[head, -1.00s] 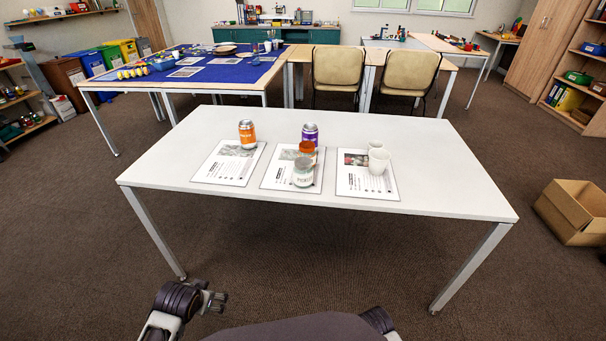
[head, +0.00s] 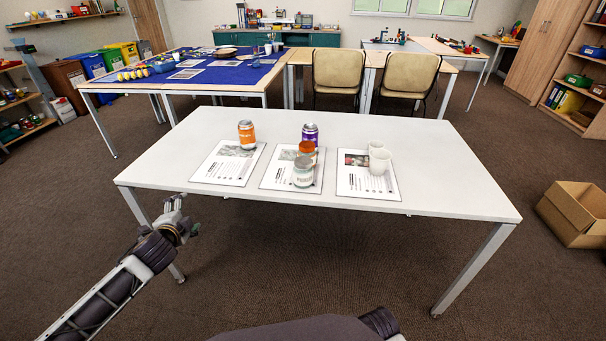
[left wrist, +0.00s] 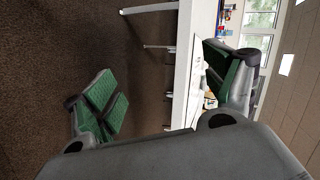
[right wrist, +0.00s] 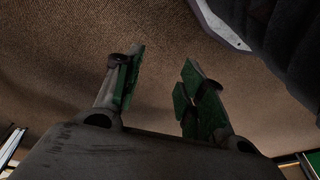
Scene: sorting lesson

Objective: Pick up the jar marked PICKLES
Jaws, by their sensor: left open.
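A squat jar with a pale label (head: 303,172) stands at the front of the middle sheet on the white table; its lettering is too small to read for certain. An orange jar (head: 307,150) stands just behind it. My left gripper (head: 187,215) is open and empty beside the table's front-left edge, well left of the jars and apart from them. In the left wrist view its green-padded fingers (left wrist: 165,88) are spread wide, with the table edge beyond. My right gripper (right wrist: 158,88) shows only in its wrist view, open and empty over the carpet.
An orange can (head: 246,134) stands on the left sheet, a purple can (head: 310,131) behind the jars, and white cups (head: 379,160) on the right sheet. The white table (head: 440,165) is bare at its right. A cardboard box (head: 572,212) sits on the floor at right.

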